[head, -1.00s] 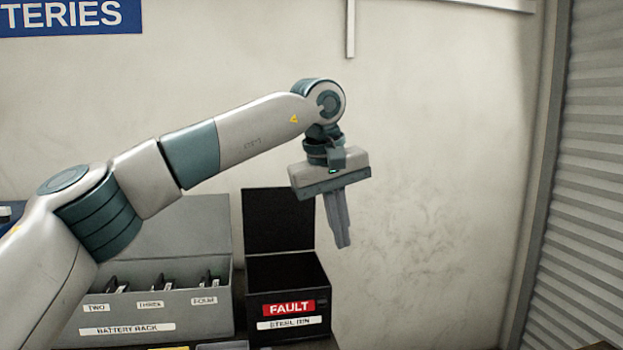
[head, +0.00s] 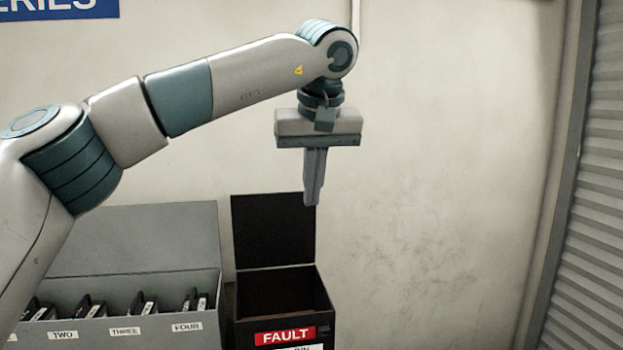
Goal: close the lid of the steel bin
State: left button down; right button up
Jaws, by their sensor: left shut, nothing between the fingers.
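The black steel bin (head: 325,325) stands at the lower middle with a red FAULT label on its front; its bottom is cut off by the frame. Its lid (head: 268,232) stands upright at the back, so the bin is open and its inside looks empty. My left gripper (head: 311,203) points down with its fingers shut and empty. In the picture its fingertips overlap the upper right part of the raised lid; whether they touch it I cannot tell. My right gripper is not in view.
A grey battery rack (head: 150,335) with an upright lid stands left of the bin, holding several dark batteries in labelled slots. A plain wall (head: 450,170) is behind. A ribbed shutter (head: 600,190) is at the right. Space right of the bin looks clear.

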aim_at(270, 230)
jog(key=i, duration=1.4)
